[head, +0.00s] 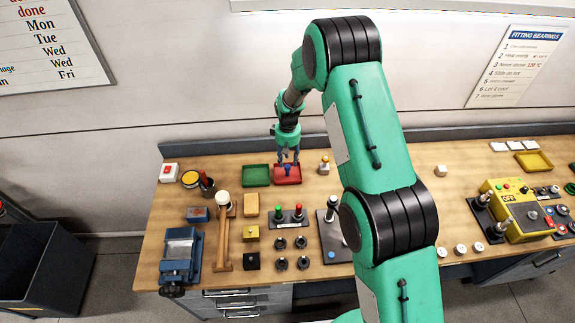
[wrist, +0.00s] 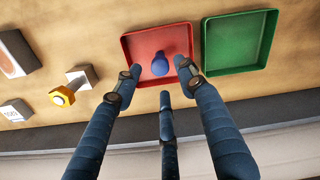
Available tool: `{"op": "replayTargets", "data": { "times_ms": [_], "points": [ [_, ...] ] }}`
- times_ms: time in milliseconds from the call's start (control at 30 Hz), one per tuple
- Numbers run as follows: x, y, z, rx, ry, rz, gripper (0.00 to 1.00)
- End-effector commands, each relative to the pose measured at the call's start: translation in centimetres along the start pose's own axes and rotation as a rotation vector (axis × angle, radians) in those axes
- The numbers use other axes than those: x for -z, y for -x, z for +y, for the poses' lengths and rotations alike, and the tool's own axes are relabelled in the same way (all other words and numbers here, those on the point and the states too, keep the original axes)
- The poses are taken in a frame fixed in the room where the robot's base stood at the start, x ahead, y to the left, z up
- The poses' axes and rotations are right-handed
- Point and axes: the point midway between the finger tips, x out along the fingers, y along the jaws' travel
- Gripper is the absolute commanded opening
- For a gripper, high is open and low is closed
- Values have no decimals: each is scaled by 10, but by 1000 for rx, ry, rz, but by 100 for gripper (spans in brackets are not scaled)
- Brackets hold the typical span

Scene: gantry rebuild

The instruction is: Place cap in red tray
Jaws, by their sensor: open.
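The red tray (head: 296,180) stands at the back of the wooden bench; it also shows in the wrist view (wrist: 135,44). A small blue rounded piece, seemingly the cap (wrist: 160,67), is inside the red tray, and shows small in the head view (head: 287,170). In the head view my gripper (head: 288,157) points down over the tray.
A green tray (head: 257,167) stands directly beside the red one. A wooden mallet (head: 224,240), a blue vise (head: 180,256) and several knobs crowd the bench front.

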Motion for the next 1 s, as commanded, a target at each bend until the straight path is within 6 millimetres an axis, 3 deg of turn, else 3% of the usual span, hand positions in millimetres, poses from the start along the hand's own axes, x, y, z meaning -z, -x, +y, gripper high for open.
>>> {"op": "replayTargets", "data": {
  "times_ms": [300,500,1000],
  "points": [
    [0,45,0,-1,0,2,40],
    [0,63,0,0,0,1,40],
    [0,69,0,0,0,0,40]
  ]
}}
